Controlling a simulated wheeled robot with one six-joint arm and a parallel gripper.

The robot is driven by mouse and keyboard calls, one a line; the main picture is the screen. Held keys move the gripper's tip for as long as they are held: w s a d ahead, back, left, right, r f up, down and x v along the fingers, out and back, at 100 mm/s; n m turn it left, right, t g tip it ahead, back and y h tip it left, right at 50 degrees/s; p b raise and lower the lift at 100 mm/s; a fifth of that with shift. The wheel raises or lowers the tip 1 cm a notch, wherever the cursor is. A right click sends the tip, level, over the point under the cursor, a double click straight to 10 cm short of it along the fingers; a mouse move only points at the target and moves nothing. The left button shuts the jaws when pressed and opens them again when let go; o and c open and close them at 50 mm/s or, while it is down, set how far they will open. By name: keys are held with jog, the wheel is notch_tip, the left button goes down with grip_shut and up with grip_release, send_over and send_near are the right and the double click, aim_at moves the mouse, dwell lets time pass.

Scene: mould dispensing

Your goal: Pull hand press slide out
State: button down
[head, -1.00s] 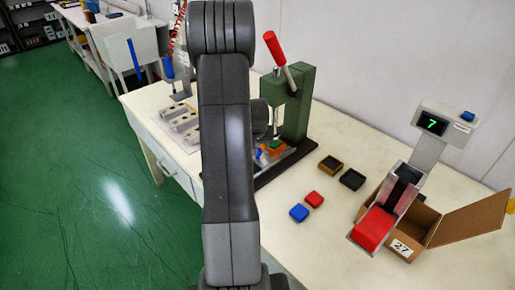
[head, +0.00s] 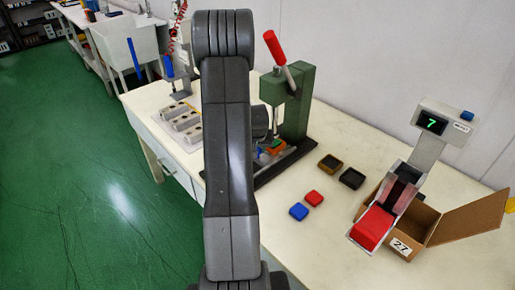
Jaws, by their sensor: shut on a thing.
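The green hand press (head: 298,103) stands upright on a dark base (head: 303,148) at the table's back edge, its red-handled lever (head: 274,47) raised. The slide area low at the press front shows small orange (head: 277,147) and green parts and is partly covered by my arm. My gripper (head: 263,147) is at the front of the press, low by the slide, and mostly hidden behind my arm. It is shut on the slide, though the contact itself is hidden.
Grey mould blocks (head: 185,124) lie left of my arm. A scale (head: 433,122) reading 7 and an open carton (head: 425,222) stand farther right.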

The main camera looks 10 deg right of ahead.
jog(key=shift+s+a+f+b, duration=0.25)
jog(key=shift+a+b, duration=0.15)
jog(key=shift+b, duration=0.2)
jog(key=s+a+b, duration=0.3)
jog(key=a+b, duration=0.1)
jog(key=a, duration=0.1)
jog(key=s+a+b, duration=0.4)
jog(key=a+b, duration=0.1)
jog(key=s+a+b, duration=0.3)
jog(key=a+b, duration=0.1)
jog(key=a, duration=0.2)
jog(key=shift+s+r+b, duration=0.2)
jog(key=shift+s+b, duration=0.15)
jog(key=shift+b, duration=0.05)
jog(key=c, duration=1.4)
grip_release()
jog(key=o, duration=0.3)
jog(key=shift+s+a, duration=0.1)
jog(key=shift+a, duration=0.1)
jog(key=shift+r, duration=0.5)
jog(key=p+v, duration=0.2)
jog(key=v, duration=1.1)
jog(key=shift+s, duration=0.1)
